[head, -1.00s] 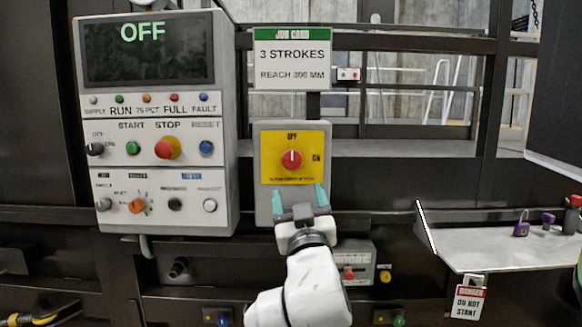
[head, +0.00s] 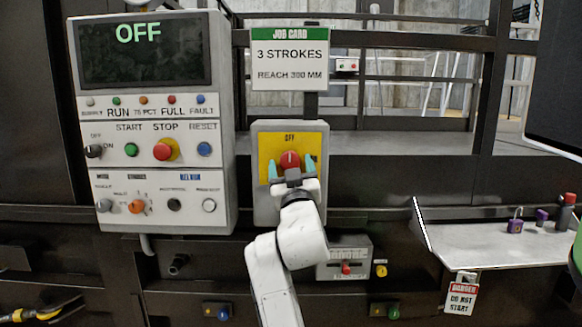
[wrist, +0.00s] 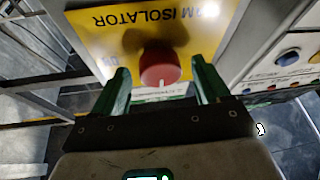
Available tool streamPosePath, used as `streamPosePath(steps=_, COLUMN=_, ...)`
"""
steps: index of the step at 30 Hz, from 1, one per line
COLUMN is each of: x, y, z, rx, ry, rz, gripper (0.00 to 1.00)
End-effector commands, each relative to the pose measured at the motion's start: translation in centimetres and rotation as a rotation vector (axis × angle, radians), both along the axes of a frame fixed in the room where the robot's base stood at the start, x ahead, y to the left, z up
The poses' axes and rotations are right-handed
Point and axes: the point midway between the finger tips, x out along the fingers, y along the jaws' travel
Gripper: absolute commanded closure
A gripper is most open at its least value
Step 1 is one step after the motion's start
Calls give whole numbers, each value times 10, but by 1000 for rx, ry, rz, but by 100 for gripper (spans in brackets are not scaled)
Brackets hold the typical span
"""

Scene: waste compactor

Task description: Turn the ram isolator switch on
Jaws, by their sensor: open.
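The ram isolator switch is a red round knob (head: 289,160) on a yellow plate (head: 314,139) on a grey box. Its white mark points up to OFF in the head view. My gripper (head: 292,172) is open, with its two teal fingers on either side of the knob's lower part. In the wrist view the red knob (wrist: 160,68) sits between and just beyond the fingertips of my gripper (wrist: 160,78). I see no clear contact between fingers and knob. The ON label is hidden by a finger in the head view.
A control panel (head: 165,180) with buttons and an OFF display stands left of the switch. A job card (head: 290,65) hangs above it. A grey shelf (head: 490,240) with padlocks and a danger tag (head: 462,297) is at the right. A small grey box (head: 343,262) is below.

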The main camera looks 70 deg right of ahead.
Motion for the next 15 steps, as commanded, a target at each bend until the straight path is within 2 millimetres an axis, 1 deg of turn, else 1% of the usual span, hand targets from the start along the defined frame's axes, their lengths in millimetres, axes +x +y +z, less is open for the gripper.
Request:
streamPosePath(steps=3, x=0, y=0, z=0, rx=0, ry=0, rz=0, gripper=25)
streamPosePath(steps=4, x=0, y=0, z=0, rx=0, ry=0, rz=0, gripper=27)
streamPosePath(steps=15, x=0, y=1, z=0, rx=0, ry=0, rz=0, gripper=62)
